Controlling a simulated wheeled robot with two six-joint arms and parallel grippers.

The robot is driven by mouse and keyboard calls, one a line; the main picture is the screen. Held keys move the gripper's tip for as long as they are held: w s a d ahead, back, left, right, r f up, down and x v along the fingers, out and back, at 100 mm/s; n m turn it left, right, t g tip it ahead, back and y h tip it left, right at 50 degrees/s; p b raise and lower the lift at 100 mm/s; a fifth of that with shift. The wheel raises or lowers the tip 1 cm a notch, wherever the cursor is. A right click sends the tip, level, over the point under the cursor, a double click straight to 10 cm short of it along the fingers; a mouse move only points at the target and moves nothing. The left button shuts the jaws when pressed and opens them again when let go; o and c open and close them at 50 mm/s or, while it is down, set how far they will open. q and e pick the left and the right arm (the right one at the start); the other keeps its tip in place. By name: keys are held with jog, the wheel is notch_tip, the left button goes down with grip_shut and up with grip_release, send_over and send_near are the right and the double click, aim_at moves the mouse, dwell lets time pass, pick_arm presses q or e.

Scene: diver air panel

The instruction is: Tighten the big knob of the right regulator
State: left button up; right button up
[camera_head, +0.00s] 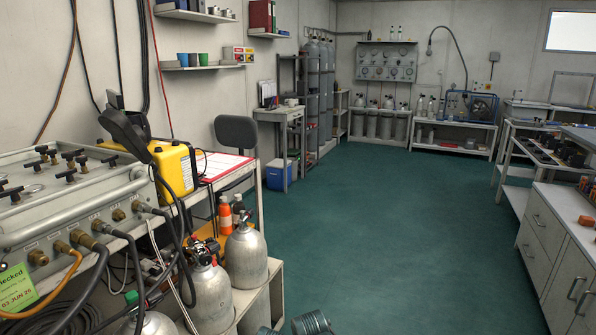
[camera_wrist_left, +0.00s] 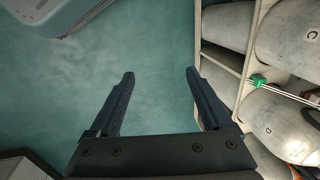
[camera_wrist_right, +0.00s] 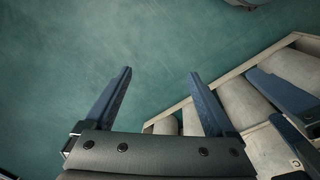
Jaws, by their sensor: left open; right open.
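The air panel (camera_head: 75,210), a grey metal box with several black T-handles (camera_head: 60,155) on top and hose fittings along its front, stands at the left of the head view. My left gripper (camera_wrist_left: 159,75) is open and empty over the green floor, beside a shelf of cylinders. My right gripper (camera_wrist_right: 160,73) is open and empty, also over the floor. Dark blue fingers at the right of the right wrist view look like my left gripper's. Neither gripper touches anything.
A yellow case (camera_head: 174,168) and a red-edged sheet (camera_head: 222,165) lie beyond the panel. Grey cylinders (camera_head: 246,255) stand on a low shelf below, with hoses hanging in front. A white cabinet (camera_head: 550,245) stands at right.

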pick_arm(q)
jog(key=shift+s+d, duration=0.15)
jog(key=shift+s, duration=0.1)
pick_arm(e)
jog(key=shift+w, duration=0.15)
pick_arm(q)
jog(key=n+t+y+b, duration=0.85)
jog(key=n+t, duration=0.35)
jog(key=t, duration=0.2)
send_near(207, 261)
jog(key=shift+h, duration=0.25)
jog(key=x, duration=0.9)
jog(key=shift+w+a+r+b, duration=0.15)
jog(key=shift+a+b, duration=0.2)
pick_arm(e)
jog(key=s+d+f, duration=0.1)
jog(key=s+f, duration=0.5)
jog(key=f, duration=0.3)
jog(key=shift+d+g, duration=0.3)
jog(key=shift+d, duration=0.05)
jog(key=shift+f, duration=0.1)
